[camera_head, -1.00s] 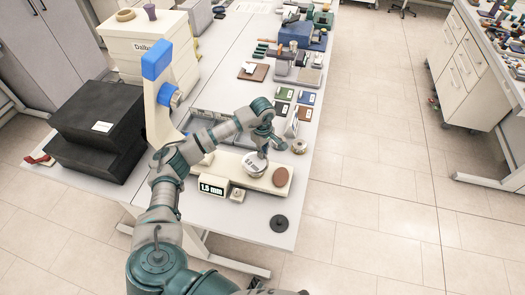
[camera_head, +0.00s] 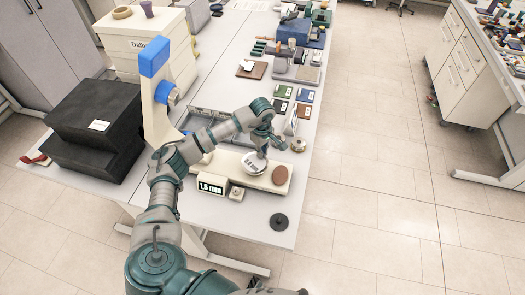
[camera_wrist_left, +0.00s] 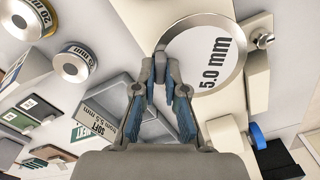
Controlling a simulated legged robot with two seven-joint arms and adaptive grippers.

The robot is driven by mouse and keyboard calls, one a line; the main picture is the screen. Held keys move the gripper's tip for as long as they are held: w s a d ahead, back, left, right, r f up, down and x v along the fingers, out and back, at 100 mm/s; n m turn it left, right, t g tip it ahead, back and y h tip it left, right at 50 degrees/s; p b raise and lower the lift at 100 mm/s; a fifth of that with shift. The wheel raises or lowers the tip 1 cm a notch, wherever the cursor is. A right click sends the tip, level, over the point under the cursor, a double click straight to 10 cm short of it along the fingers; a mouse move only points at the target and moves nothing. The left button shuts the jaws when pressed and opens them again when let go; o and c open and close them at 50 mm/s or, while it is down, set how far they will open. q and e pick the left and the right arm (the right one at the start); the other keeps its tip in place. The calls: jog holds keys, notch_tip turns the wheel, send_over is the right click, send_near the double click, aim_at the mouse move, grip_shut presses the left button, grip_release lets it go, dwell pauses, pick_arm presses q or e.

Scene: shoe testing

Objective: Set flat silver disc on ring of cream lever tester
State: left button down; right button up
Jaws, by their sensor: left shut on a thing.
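My left gripper (camera_head: 262,153) reaches down over the cream base (camera_head: 226,162) of the lever tester. It is shut on the rim of a round silver disc (camera_head: 246,169). In the left wrist view the disc (camera_wrist_left: 205,60) has a white face marked 5.0 mm, and the fingertips (camera_wrist_left: 161,68) are at its edge. The disc is over the cream base and looks nearly flat. The ring is not clearly visible, and I cannot tell whether the disc touches it. The tester's upright (camera_head: 155,115) is cream with a blue top. My right gripper is not in view.
A display (camera_head: 209,185) reading 1.5 mm stands at the base's front. A brown oval pad (camera_head: 283,174) is right of the disc. A metal weight (camera_head: 298,144) stands behind it. A dark round disc (camera_head: 279,222) lies on the front table. Black boxes (camera_head: 95,130) are at left.

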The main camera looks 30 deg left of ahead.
pick_arm(q)
jog(key=shift+a+f, duration=0.2)
jog(key=shift+f, duration=0.2)
jog(key=c, duration=1.2)
grip_release()
jog(key=shift+o, duration=0.2)
jog(key=shift+d+r, duration=0.1)
jog(key=shift+r, duration=0.05)
notch_tip(320, 180, up, 12)
jog(key=shift+f, duration=0.2)
jog(key=shift+w, duration=0.1)
